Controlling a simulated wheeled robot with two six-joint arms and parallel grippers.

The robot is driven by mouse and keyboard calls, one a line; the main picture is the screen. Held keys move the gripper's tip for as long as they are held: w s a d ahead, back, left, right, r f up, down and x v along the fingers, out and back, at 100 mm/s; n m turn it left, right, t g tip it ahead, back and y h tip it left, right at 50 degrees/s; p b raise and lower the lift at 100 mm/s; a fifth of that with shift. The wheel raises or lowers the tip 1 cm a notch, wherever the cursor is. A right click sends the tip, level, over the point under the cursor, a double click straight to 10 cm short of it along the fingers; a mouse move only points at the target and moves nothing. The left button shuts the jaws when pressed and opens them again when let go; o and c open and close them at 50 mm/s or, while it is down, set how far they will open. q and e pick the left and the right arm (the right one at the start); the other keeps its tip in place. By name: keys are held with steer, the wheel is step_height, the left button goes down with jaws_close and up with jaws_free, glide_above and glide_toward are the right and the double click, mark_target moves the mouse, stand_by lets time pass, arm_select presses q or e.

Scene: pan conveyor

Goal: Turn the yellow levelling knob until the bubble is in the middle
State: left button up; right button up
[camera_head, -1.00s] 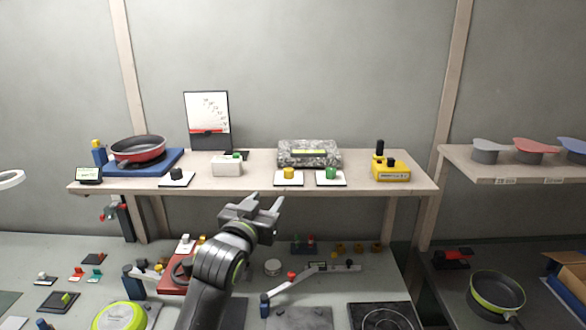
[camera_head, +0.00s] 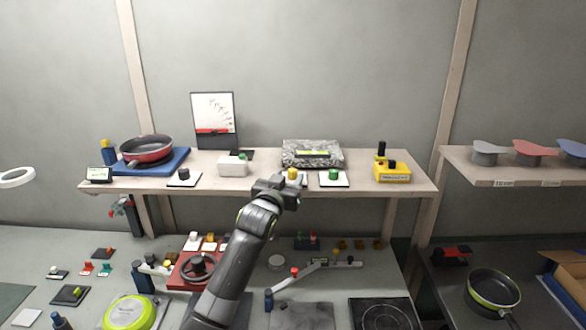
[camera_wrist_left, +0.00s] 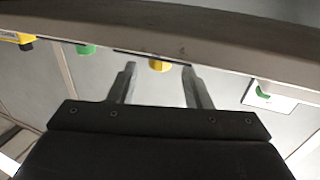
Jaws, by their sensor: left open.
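The yellow levelling knob (camera_head: 292,174) stands on a white plate near the front edge of the shelf, partly hidden by my left gripper. Behind it is a speckled stone block (camera_head: 291,160) with a yellow-green level vial (camera_head: 313,153) on top; the bubble is too small to make out. My left gripper (camera_head: 280,181) is open at the shelf's front edge, just in front of the knob. In the left wrist view the knob (camera_wrist_left: 160,65) shows between the two spread fingertips, beyond the shelf edge, apparently untouched. My right gripper is not in view.
A green knob (camera_head: 334,174) on its own plate stands close on the right. A white box (camera_head: 232,169) with a green button is to the left. The shelf edge (camera_wrist_left: 215,62) crosses close to the fingers. A yellow box (camera_head: 394,177) stands farther right.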

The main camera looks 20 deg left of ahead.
mark_target(292, 174)
arm_select(q)
steer(key=shift+w+p, duration=0.5)
steer(key=shift+w, duration=1.8)
steer(key=shift+d, duration=0.1)
steer(key=c, duration=1)
